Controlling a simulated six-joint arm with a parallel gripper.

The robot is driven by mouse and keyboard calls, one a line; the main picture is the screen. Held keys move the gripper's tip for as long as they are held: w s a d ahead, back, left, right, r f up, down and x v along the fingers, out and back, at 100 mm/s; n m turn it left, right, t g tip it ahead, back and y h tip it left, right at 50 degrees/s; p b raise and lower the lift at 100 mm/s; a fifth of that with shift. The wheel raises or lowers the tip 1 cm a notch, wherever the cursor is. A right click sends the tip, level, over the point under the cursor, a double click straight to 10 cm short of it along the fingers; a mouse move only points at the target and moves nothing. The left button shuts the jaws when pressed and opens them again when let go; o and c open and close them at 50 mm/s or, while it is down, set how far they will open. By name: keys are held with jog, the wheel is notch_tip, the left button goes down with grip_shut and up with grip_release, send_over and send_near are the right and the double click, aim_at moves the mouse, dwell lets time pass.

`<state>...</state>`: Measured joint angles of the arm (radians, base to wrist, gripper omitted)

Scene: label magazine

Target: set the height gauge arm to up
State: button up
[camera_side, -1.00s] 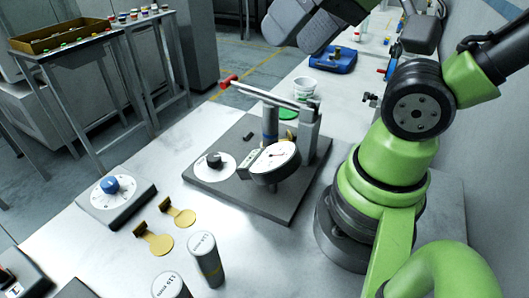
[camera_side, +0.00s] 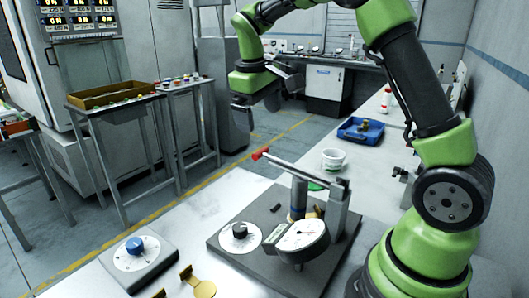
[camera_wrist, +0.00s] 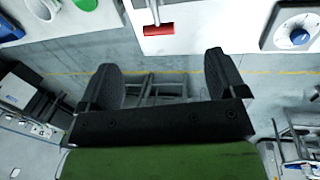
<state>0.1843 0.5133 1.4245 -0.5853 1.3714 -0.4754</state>
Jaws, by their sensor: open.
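The height gauge arm (camera_side: 298,169) is a grey bar with a red tip (camera_side: 260,154). It runs from a grey post at the right, over the dark base plate (camera_side: 225,255), to its free end at the left. In the wrist view its red end (camera_wrist: 172,30) shows beyond my fingers, near the top. A round white dial (camera_side: 302,235) stands on the plate in front of the bar. My gripper (camera_side: 278,88) is up and behind the red tip in the side view, clear of it. In the wrist view my gripper (camera_wrist: 163,70) is open with nothing between its fingers.
A black knob on a white disc (camera_side: 240,231) sits on the plate, and a blue knob (camera_side: 135,245) on a box at the left. A white cup (camera_side: 333,160) and a blue tray (camera_side: 360,131) stand behind.

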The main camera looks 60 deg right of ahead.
aim_at(265, 153)
jog(key=f, duration=0.3)
jog(key=d+f, duration=0.1)
jog(key=f, duration=0.3)
jog(key=d+f, duration=0.1)
jog(key=f, duration=0.2)
jog(key=shift+w+d+f, duration=0.2)
jog(key=shift+d, duration=0.05)
